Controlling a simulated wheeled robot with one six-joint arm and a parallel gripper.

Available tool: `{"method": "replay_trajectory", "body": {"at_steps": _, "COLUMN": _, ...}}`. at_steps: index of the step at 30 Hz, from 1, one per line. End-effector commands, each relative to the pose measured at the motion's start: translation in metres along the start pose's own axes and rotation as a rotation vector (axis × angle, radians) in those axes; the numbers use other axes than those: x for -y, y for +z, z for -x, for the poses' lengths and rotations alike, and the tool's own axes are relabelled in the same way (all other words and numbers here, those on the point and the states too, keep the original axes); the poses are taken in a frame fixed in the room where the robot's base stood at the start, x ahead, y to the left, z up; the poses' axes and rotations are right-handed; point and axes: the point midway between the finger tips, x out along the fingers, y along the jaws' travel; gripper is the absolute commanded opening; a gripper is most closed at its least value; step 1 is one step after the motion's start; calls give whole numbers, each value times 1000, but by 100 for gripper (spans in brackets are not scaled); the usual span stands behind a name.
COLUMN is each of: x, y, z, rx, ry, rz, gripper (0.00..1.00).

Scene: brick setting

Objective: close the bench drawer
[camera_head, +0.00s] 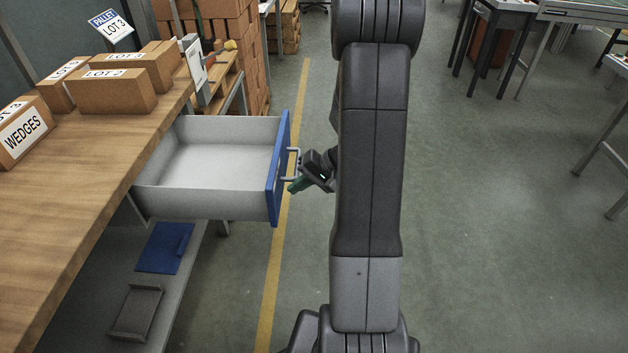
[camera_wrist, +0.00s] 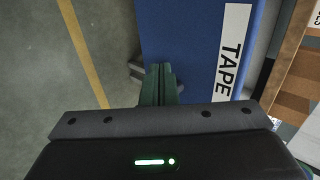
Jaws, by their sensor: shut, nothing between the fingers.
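The bench drawer (camera_head: 205,197) is pulled well out of the wooden workbench (camera_head: 75,215), and the part of its inside that shows is empty. Its blue front (camera_head: 277,185) faces right and has a grey bar handle (camera_head: 293,163). In the wrist view the blue front (camera_wrist: 190,45) carries a white label reading TAPE (camera_wrist: 232,50). My gripper (camera_head: 293,186) is shut and empty, with its green fingertips (camera_wrist: 160,75) close to the front beside the handle. Part of the handle (camera_wrist: 136,70) shows left of the fingers. I cannot tell whether the fingertips touch the front.
Cardboard boxes (camera_head: 113,90) and a box marked WEDGES (camera_head: 24,130) stand on the bench top. A lower shelf (camera_head: 190,262) holds a blue item (camera_head: 160,250) and a dark tray (camera_head: 136,312). The floor (camera_head: 480,220) on the right is clear.

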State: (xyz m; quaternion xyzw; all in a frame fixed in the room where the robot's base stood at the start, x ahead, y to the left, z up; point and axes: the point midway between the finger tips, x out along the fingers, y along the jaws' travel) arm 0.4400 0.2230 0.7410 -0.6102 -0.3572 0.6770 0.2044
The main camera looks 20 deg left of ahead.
Motion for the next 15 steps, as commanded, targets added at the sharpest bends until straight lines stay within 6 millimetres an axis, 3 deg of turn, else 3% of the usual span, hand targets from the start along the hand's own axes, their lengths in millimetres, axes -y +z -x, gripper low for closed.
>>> {"method": "replay_trajectory", "body": {"at_steps": 6, "x": 13, "y": 0, "z": -13, "rx": 0, "ry": 0, "rz": 0, "gripper": 0}}
{"method": "replay_trajectory", "body": {"at_steps": 15, "x": 14, "y": 0, "z": -14, "rx": 0, "ry": 0, "rz": -1, "gripper": 0}}
